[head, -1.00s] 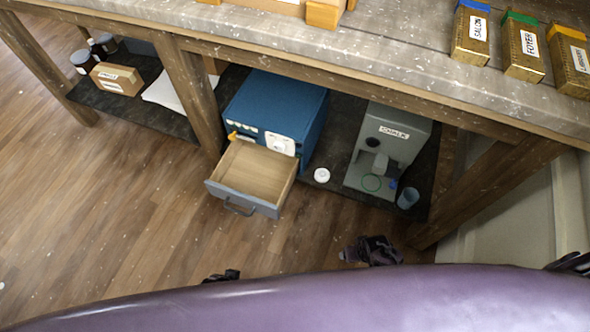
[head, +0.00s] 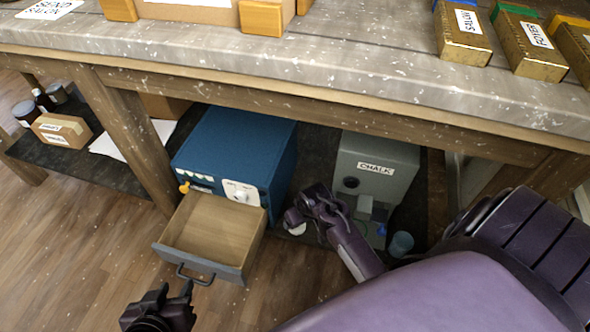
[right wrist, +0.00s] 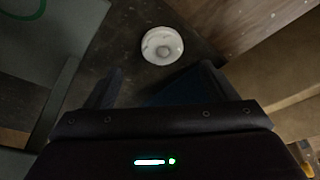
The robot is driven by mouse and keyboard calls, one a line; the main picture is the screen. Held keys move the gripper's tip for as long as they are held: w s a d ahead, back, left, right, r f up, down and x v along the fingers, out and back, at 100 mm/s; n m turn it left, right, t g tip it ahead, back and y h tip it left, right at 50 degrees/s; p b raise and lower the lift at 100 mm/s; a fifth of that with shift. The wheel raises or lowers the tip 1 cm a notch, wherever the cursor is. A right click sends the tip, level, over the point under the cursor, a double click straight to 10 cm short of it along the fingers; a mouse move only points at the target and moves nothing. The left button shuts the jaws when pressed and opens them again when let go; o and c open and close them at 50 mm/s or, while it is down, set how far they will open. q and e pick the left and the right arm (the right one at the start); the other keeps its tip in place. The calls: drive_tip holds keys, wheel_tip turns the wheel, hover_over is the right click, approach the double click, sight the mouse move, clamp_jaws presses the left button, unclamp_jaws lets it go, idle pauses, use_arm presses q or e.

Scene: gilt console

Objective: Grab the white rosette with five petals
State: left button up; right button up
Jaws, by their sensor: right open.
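A small white round piece (head: 297,229) lies on the dark lower shelf, between the blue cabinet and the grey chalk machine. My right gripper partly covers it in the head view. In the right wrist view the white piece (right wrist: 162,45) shows whole, with a raised centre; I cannot make out five petals. My right gripper (head: 301,212) is open and empty, with the piece beyond its fingertips and apart from them. My left gripper (head: 172,297) is at the bottom of the head view, its fingers apart and empty, in front of the drawer.
The blue cabinet (head: 238,150) has its empty drawer (head: 215,232) pulled out. The grey chalk machine (head: 378,160) and a small blue cup (head: 401,244) stand right of the piece. The worktop (head: 330,65) overhangs the shelf. A wooden leg (head: 135,140) stands at left.

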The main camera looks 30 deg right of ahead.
drive_tip(key=shift+w+f, duration=0.1)
drive_tip(key=shift+f, duration=0.35)
drive_tip(key=b+x, duration=0.2)
drive_tip(key=shift+w+a+f, duration=0.1)
drive_tip(key=shift+f, duration=0.15)
drive_tip(key=b+x, duration=0.1)
drive_tip(key=x, duration=0.1)
drive_tip(key=shift+w+f, duration=0.1)
drive_tip(key=shift+f, duration=0.15)
use_arm(q)
drive_tip(key=w+r+t+h, duration=0.2)
drive_tip(key=r+t, duration=0.4)
drive_tip(key=r, duration=0.6)
drive_tip(key=w+r+t+h, duration=0.3)
drive_tip(key=r+t, duration=0.4)
drive_tip(key=r, duration=0.5)
drive_tip(key=shift+w+r, duration=0.3)
drive_tip(key=shift+w, duration=0.25)
use_arm(e)
drive_tip(key=shift+c, duration=0.5)
drive_tip(key=c, duration=1)
